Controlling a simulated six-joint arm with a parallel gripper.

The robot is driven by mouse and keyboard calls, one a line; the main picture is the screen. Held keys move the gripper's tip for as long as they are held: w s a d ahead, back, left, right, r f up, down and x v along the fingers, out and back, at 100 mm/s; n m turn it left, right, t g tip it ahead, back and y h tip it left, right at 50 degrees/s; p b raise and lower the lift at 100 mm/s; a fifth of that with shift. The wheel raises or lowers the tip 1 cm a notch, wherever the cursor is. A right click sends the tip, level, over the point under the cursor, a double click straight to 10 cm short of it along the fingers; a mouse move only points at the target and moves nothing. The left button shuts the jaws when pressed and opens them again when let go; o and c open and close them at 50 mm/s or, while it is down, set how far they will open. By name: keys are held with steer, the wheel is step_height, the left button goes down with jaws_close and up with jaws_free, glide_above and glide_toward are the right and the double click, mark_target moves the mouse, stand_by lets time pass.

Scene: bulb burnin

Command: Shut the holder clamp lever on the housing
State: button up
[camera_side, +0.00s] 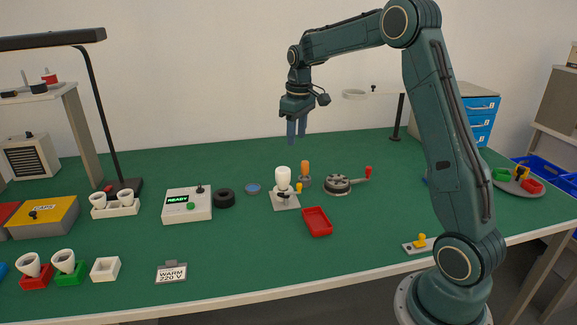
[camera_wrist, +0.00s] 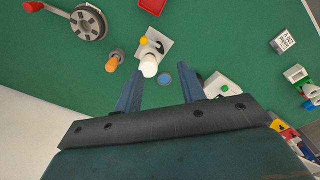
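A pale square housing plate (camera_side: 286,202) stands mid-table with a white bulb (camera_side: 283,178) upright on it. A yellow-knobbed lever (camera_side: 299,187) sits beside the bulb; I cannot tell whether it is open or shut. In the wrist view the plate (camera_wrist: 155,45), bulb (camera_wrist: 149,65) and yellow knob (camera_wrist: 144,41) show just beyond my fingers. My gripper (camera_side: 297,133) hangs high above the table, over and behind the housing, touching nothing. In the wrist view its blue fingers (camera_wrist: 165,90) are apart with nothing held between them.
An orange-handled tool (camera_side: 305,168) stands close behind the housing. A grey round fixture with a red-knobbed arm (camera_side: 338,185) is to its right, a red tray (camera_side: 317,222) in front. A blue disc (camera_side: 253,188), black ring (camera_side: 224,197) and READY box (camera_side: 187,205) lie left.

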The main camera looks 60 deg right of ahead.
glide_above(299, 184)
step_height(299, 184, down, 5)
steer(key=shift+d+f+g, duration=0.1)
steer(key=shift+d+g, duration=0.05)
steer(key=shift+g, duration=0.25)
steer(key=shift+f, duration=6.85)
steer(key=shift+c, duration=0.2)
jaws_close()
